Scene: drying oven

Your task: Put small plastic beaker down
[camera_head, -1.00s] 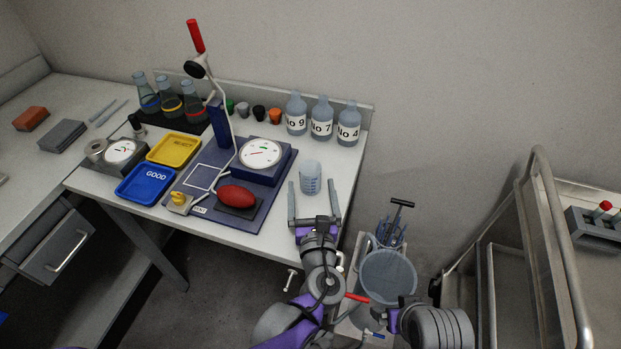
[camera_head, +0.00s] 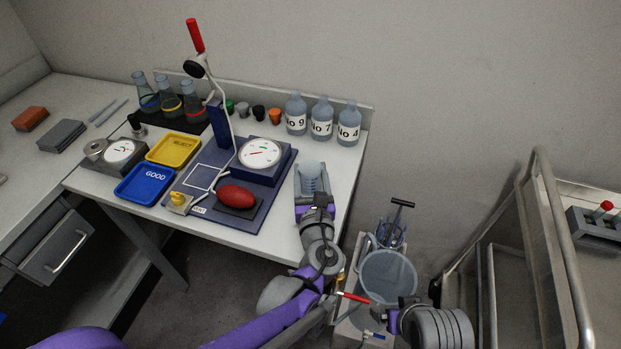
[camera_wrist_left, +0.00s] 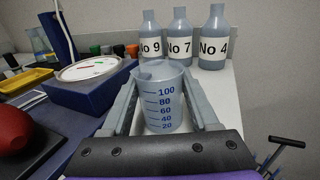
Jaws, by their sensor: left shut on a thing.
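The small plastic beaker (camera_head: 312,174) is translucent with blue graduation marks and stands upright on the right part of the white table. In the left wrist view the beaker (camera_wrist_left: 163,98) is between the two grey fingers, with its 20 to 100 scale facing me. My left gripper (camera_head: 312,184) is shut on the beaker, one finger on each side; in the left wrist view the gripper (camera_wrist_left: 163,115) is level with its body. The beaker's base looks at or very near the table surface.
Bottles No 9 (camera_head: 296,115), No 7 (camera_head: 321,119) and No 4 (camera_head: 348,124) stand behind the beaker. A clear bucket (camera_head: 387,277) is beyond the table's right edge.

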